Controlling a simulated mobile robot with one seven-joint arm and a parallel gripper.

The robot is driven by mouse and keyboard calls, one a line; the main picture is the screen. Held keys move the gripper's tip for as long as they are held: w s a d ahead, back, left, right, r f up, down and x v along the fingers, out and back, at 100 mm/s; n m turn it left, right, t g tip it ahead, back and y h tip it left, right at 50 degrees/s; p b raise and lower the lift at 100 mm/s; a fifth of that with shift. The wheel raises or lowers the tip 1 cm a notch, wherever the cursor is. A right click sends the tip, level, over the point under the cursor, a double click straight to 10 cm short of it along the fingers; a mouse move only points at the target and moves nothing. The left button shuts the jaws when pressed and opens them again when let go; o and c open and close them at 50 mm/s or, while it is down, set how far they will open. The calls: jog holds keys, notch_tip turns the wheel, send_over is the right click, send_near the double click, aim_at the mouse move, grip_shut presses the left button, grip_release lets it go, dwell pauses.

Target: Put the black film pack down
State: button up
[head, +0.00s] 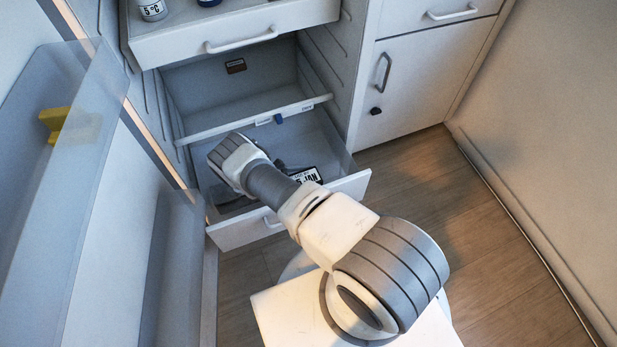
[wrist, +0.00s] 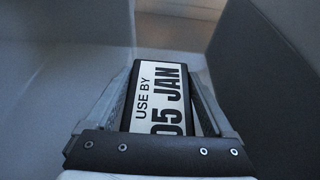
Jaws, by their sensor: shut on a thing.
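The black film pack (wrist: 160,97) has a white label reading "USE BY 05 JAN" and sits between the two fingers of my gripper (wrist: 158,95) in the wrist view. The gripper is shut on it. In the head view a white label with dark print (head: 306,175) shows at the lower drawer, just beyond my arm. My arm reaches into this open lower drawer (head: 240,232), and its wrist hides most of the gripper. I cannot tell whether the pack touches the drawer floor.
An upper drawer (head: 235,30) is pulled out above and holds a white jar marked "5 °C" (head: 152,9). A shelf edge (head: 255,119) with small tags crosses behind my wrist. A translucent open door (head: 70,160) stands at the left. Wooden floor (head: 420,175) is clear at the right.

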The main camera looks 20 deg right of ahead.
jog(key=shift+f, duration=0.6)
jog(key=o, duration=1.2)
jog(key=shift+r, duration=0.1)
